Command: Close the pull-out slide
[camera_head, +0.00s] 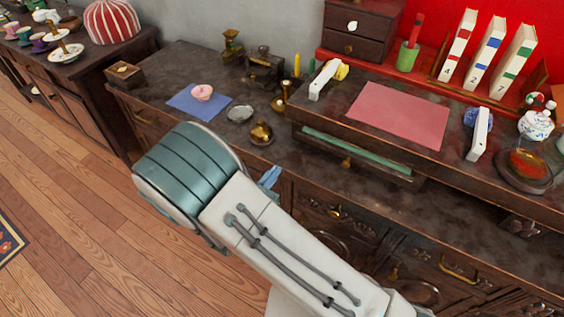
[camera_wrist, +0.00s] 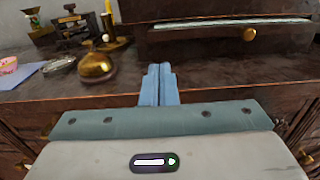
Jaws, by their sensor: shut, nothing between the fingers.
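The pull-out slide (camera_head: 372,168) is a dark wooden board with a green top strip and a small brass knob. It sticks out a little from under the raised wooden shelf (camera_head: 322,126) on the long cabinet. In the wrist view, the slide's front (camera_wrist: 205,42) with its round knob is at the upper right. My gripper (camera_wrist: 160,70) has its blue fingers together, with nothing between them. It is in front of the cabinet's edge, left of the knob and apart from the slide. In the head view, my arm hides most of the gripper (camera_head: 270,177).
A brass bell (camera_head: 261,134) stands on the cabinet left of the slide; it also shows in the wrist view (camera_wrist: 95,65). A small dish (camera_head: 239,114) and a pink cup (camera_head: 202,92) on a blue cloth are farther left. The cabinet top before the slide is clear.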

